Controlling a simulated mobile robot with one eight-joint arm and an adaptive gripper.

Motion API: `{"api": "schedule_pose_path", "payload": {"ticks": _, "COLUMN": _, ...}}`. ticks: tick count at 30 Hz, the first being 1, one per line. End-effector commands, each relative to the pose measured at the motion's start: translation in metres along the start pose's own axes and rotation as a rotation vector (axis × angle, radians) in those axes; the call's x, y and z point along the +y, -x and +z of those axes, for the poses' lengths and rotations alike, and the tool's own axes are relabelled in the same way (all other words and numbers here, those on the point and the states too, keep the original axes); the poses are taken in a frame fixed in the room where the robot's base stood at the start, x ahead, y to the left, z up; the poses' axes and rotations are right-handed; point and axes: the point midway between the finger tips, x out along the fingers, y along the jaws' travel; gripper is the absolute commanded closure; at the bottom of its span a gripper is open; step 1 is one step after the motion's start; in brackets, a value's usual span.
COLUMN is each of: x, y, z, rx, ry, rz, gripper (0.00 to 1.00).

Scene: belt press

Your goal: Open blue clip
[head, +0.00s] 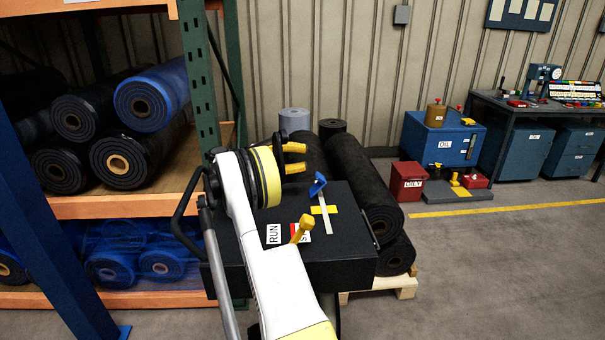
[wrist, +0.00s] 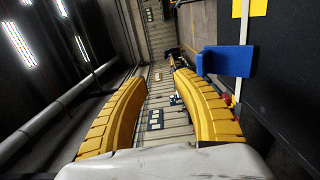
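The blue clip (head: 318,184) stands on the black press top (head: 346,207), at the end of a thin white strip with a yellow cross piece. In the wrist view the blue clip (wrist: 228,61) shows at the upper right, just beyond the right yellow finger. My gripper (head: 297,157) is above the press, to the left of the clip in the head view. Its two yellow fingers are spread apart with nothing between them, as the wrist view (wrist: 160,88) shows. I cannot tell whether the right finger touches the clip.
A yellow lever (head: 301,228) stands by the RUN label (head: 273,234) on the press, close to my arm. A rack with rolls (head: 146,104) is on the left. Black rolls (head: 365,190) lie on a pallet behind the press. Open floor (head: 490,260) lies to the right.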

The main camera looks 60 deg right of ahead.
Motion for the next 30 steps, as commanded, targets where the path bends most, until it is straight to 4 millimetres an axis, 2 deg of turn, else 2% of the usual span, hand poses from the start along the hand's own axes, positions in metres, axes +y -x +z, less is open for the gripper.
{"api": "schedule_pose_path", "payload": {"ticks": 3, "x": 0.019, "y": 0.000, "z": 0.000, "rx": 0.000, "ry": 0.000, "rz": -0.001, "gripper": 0.66}}
{"api": "schedule_pose_path", "payload": {"ticks": 7, "x": 0.029, "y": 0.000, "z": 0.000, "rx": 0.000, "ry": 0.000, "rz": -0.002, "gripper": 0.66}}
{"api": "schedule_pose_path", "payload": {"ticks": 26, "x": 0.031, "y": 0.000, "z": 0.000, "rx": 0.001, "ry": 0.001, "rz": -0.003, "gripper": 0.66}}
{"api": "schedule_pose_path", "payload": {"ticks": 30, "x": 0.039, "y": 0.013, "z": 0.004, "rx": 0.051, "ry": 0.015, "rz": -0.046, "gripper": 0.66}}
